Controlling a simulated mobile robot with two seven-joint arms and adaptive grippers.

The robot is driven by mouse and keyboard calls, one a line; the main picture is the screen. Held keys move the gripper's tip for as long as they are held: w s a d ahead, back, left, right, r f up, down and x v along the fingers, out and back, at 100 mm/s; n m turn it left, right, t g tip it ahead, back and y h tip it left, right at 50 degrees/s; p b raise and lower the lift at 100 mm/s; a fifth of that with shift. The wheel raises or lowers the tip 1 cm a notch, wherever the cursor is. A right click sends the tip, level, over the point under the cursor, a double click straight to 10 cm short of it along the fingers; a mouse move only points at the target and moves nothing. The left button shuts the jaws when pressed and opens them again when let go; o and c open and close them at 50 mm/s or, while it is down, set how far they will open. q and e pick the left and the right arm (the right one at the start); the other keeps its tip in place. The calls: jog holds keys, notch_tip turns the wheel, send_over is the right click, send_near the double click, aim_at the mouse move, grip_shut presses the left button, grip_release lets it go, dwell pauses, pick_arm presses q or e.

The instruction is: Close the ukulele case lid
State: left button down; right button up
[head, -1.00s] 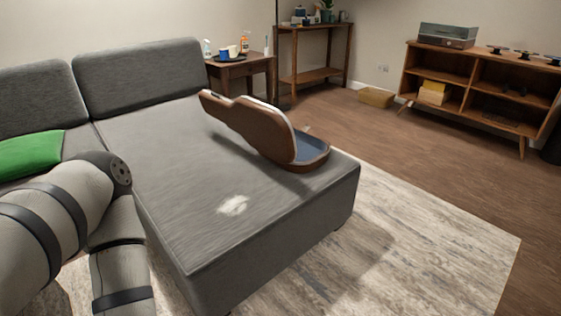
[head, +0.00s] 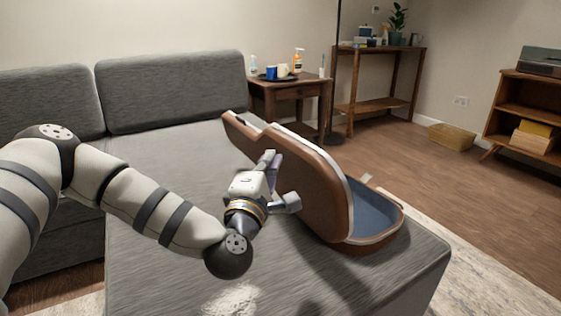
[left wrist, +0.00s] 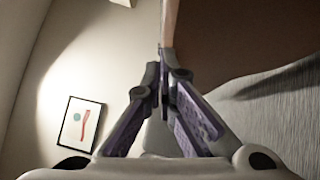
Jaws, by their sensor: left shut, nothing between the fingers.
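The ukulele case lies on the grey sofa seat, with its brown lid (head: 318,195) standing raised. The blue-lined base (head: 373,215) shows open behind the lid at the right; the rest of the base is hidden by the lid. My left gripper (head: 274,172) is in front of the lid's outer face, near its middle. In the left wrist view the left gripper (left wrist: 163,78) is shut and empty, its tips near the edge of the brown lid (left wrist: 245,40). I cannot tell whether they touch it. My right gripper is out of view.
The sofa seat (head: 165,245) is clear around the case. A shelf (head: 525,110) and a yellowish box (head: 451,137) stand at the right on open floor.

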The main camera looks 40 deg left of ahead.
pick_arm(q)
jog(key=w, duration=0.1)
jog(key=w+d, duration=0.1)
jog(key=shift+w+r, duration=0.2)
jog(key=shift+w, duration=0.1)
jog(key=shift+r, duration=0.1)
